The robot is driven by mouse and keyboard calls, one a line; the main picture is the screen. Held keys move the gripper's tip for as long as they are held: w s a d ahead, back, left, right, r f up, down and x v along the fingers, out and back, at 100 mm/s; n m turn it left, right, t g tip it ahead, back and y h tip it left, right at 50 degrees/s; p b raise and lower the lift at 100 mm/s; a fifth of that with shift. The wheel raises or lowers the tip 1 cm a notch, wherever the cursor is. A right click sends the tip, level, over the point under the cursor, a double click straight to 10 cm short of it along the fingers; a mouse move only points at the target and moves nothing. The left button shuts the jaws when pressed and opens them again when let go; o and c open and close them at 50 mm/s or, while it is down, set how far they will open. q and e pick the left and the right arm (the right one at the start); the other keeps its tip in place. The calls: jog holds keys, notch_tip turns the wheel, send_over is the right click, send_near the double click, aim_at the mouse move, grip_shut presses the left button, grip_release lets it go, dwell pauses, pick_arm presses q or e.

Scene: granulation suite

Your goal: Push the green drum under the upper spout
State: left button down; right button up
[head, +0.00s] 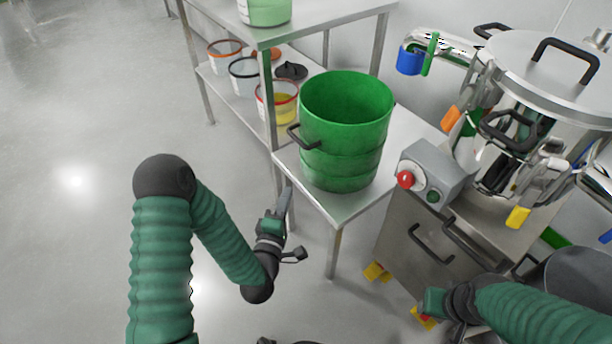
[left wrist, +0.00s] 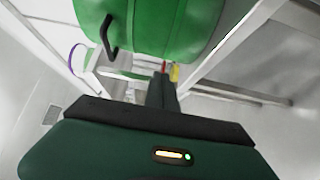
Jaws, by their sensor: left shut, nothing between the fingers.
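The green drum (head: 345,135) is open-topped and stands upright on a small steel table (head: 335,205), with a black side handle (head: 302,136) facing left. A silver spout with a blue end (head: 410,60) and a green lever sticks out from the steel vessel, behind and right of the drum; the drum is not beneath it. My left gripper (head: 287,202) is shut and empty, at the table's near left edge, just below and left of the drum. The left wrist view shows the drum (left wrist: 165,25) ahead of the fingers (left wrist: 162,90). My right gripper (head: 432,303) is low at right, its fingers unclear.
A steel shelf (head: 290,28) with tubs stands behind and left of the drum. The machine's control box (head: 432,170) with a red button is close to the table's right side. The tabletop behind and right of the drum is bare. Open floor lies left.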

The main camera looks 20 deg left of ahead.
pick_arm(q)
jog(key=b, duration=0.2)
send_near(307, 161)
jog(key=w+a, duration=0.2)
jog(key=a, duration=0.1)
jog(key=w+d+b, duration=0.1)
jog(key=w+d, duration=0.1)
jog(key=w, duration=0.1)
jog(key=shift+w+d+f+b, duration=0.1)
jog(key=shift+f+b, duration=0.15)
jog(key=shift+b, duration=0.15)
jog(key=shift+w+d+r, duration=0.15)
jog(key=shift+w+d, duration=0.15)
jog(key=shift+a, duration=0.1)
